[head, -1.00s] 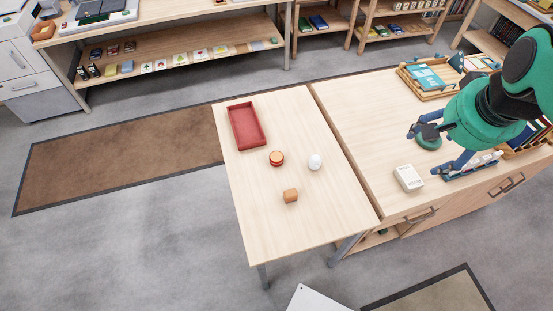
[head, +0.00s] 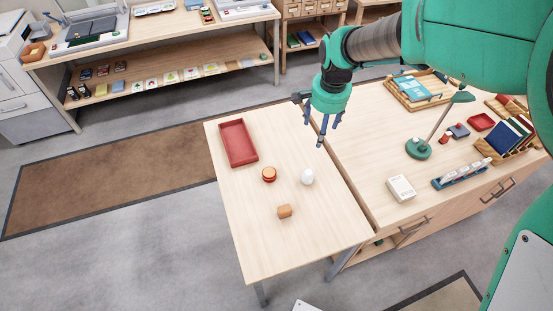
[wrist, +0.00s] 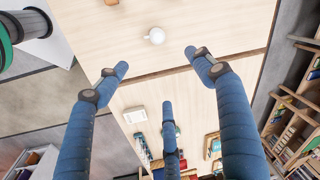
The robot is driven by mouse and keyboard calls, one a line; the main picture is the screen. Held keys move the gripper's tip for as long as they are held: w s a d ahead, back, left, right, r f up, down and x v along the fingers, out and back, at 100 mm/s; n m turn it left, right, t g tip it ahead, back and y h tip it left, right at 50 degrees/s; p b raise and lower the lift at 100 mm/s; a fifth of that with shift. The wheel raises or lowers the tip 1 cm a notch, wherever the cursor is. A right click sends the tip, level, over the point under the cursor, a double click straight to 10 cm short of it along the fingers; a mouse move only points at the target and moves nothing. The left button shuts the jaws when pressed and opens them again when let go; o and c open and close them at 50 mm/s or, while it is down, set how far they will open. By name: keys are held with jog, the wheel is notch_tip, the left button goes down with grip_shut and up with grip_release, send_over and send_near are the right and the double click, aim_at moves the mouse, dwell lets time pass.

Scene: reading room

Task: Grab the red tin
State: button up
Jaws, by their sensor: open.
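The red tin (head: 269,174) is small and round with a pale band. It stands on the light wooden table, below the red tray (head: 238,142) in the head view. My gripper (head: 322,132) has blue fingers. It is open and empty, above the right part of the table and to the upper right of the tin. In the wrist view the spread fingers of my gripper (wrist: 160,85) point towards the tabletop, and I cannot make out the tin there.
The adjoining cabinet top holds a white box (head: 401,188), a green lamp (head: 418,149) and a book rack. The table's front is bare.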

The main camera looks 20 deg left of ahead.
jog(key=a+f, duration=1)
jog(key=m+g, duration=0.1)
send_over(269, 173)
notch_tip(269, 173, down, 8)
jog(key=shift+w+a+f+h, duration=0.1)
jog(key=shift+w+a+h, duration=0.1)
jog(key=shift+a+h, duration=0.15)
jog(key=shift+d+f, duration=0.1)
jog(key=shift+f+b, duration=0.4)
jog(key=shift+f, duration=3.8)
jog(key=shift+s+d+f+b, duration=0.15)
jog(key=shift+f+b, duration=0.3)
jog(key=shift+f, duration=2.1)
